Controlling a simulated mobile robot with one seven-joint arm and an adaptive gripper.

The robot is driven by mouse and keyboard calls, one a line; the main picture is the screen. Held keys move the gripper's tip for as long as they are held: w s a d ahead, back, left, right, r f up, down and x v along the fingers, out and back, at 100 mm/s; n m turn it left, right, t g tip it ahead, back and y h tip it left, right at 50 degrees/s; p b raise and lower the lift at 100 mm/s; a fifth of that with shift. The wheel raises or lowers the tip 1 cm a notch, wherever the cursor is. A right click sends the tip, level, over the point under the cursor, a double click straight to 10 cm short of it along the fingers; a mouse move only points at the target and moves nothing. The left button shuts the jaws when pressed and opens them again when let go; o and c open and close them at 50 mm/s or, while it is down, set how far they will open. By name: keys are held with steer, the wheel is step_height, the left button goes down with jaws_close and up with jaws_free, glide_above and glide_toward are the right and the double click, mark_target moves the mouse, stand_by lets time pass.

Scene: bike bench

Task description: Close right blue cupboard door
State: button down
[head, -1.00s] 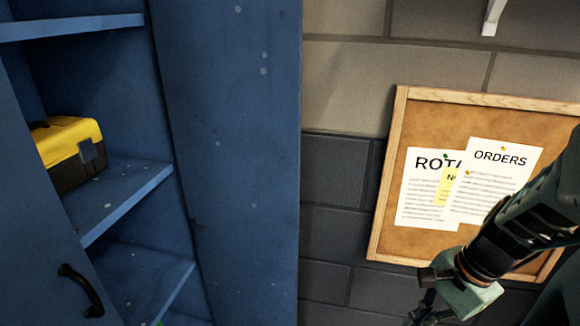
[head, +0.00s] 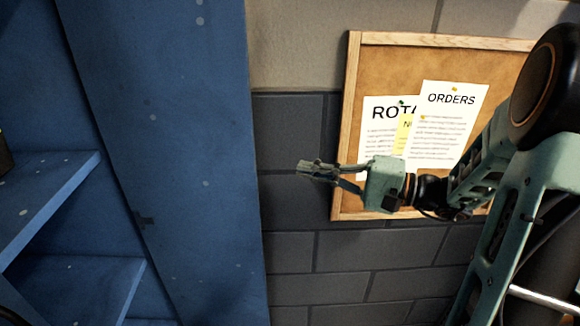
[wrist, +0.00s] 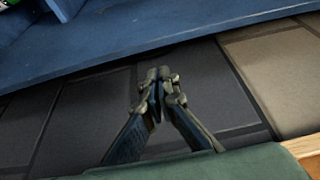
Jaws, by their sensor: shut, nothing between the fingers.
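The blue cupboard stands open at the left of the head view, with its shelves (head: 55,190) showing. A tall blue panel (head: 175,150) rises right of the shelves; it looks like the opened right door, but I cannot tell it surely from the cupboard's side. No handle shows on it. My gripper (head: 305,168) is shut and empty, pointing left, right of the panel's right edge in the picture and apart from it. In the wrist view, my closed fingertips (wrist: 158,75) lie below a blue surface (wrist: 150,38) that crosses the top.
A cork board (head: 353,130) with pinned papers (head: 450,120) hangs on the wall behind my arm. The dark block wall (head: 340,265) shows bare below it. A dark sliver of the toolbox (head: 4,158) shows at the left edge.

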steer(key=x, duration=0.9)
steer(key=shift+a, duration=0.25)
steer(key=shift+s, duration=0.1)
